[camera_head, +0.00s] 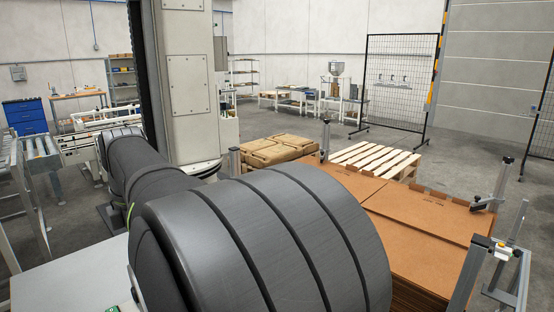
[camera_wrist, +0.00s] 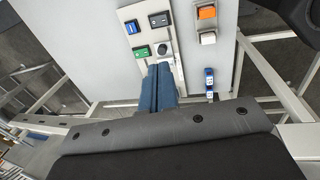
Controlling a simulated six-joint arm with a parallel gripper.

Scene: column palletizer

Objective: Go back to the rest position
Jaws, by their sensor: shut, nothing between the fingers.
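My gripper (camera_wrist: 158,66) shows in the wrist view as two blue fingers pressed together, with nothing between them. Its fingertips appear just below a panel of switches (camera_wrist: 148,38) on a pale grey surface (camera_wrist: 85,45); I cannot tell the gap between them. In the head view my own dark grey arm fills the lower middle, and my gripper is hidden there.
A small blue device (camera_wrist: 209,82) and an orange-topped block (camera_wrist: 207,13) are right of the panel. Metal frame bars (camera_wrist: 270,75) run beside it. Cardboard sheets (camera_head: 425,220), a wooden pallet (camera_head: 375,158) and brown sacks (camera_head: 275,150) lie beyond my arm.

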